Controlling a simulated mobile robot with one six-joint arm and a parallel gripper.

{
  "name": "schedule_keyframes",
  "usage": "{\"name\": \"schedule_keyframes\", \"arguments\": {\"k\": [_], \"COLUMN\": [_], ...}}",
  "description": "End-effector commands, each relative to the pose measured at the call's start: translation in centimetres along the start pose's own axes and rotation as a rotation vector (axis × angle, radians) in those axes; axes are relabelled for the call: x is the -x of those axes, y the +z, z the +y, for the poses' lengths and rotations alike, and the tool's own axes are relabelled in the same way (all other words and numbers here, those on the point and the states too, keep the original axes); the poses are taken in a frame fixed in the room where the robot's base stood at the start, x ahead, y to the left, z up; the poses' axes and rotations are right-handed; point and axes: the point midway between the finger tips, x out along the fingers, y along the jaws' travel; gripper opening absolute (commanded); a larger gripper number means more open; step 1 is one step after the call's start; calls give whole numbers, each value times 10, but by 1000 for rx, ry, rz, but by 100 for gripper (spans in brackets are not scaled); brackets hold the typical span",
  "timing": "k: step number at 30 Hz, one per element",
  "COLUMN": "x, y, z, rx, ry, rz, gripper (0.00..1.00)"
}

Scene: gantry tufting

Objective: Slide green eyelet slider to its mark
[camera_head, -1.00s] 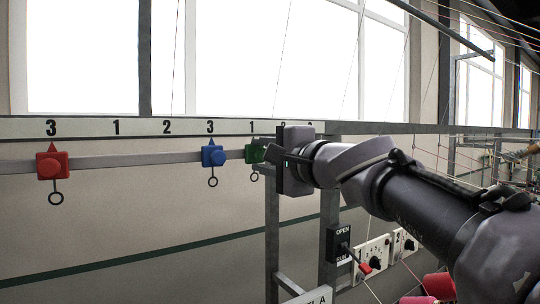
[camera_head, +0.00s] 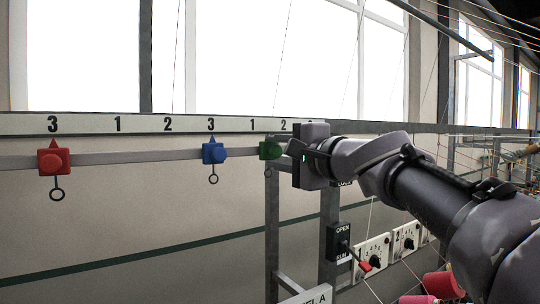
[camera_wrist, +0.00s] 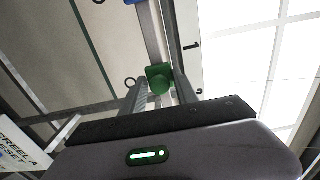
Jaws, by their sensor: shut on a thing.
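The green eyelet slider (camera_head: 269,150) sits on the horizontal rail (camera_head: 120,158), between the numbers 1 and 2 of the rightmost group on the scale strip (camera_head: 85,125). My gripper (camera_head: 283,150) reaches it from the right and is shut on it. In the wrist view, the green slider (camera_wrist: 159,77) shows between the two fingertips (camera_wrist: 161,92). Its eyelet ring hangs below the rail.
A blue slider (camera_head: 213,153) and a red slider (camera_head: 54,161) sit farther left on the same rail, each under a 3. A grey frame post (camera_head: 272,220), an OPEN/RUN switch box (camera_head: 342,242) and dial panels (camera_head: 374,255) stand below right.

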Motion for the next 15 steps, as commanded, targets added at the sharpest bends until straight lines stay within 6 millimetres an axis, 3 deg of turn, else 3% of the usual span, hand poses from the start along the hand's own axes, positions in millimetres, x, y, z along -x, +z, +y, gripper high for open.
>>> {"name": "schedule_keyframes", "arguments": {"k": [6, 15], "x": [1, 2], "y": [-38, -43], "z": [-5, -6], "rx": [2, 2], "ry": [-9, -9], "rz": [1, -1], "gripper": [0, 0]}}
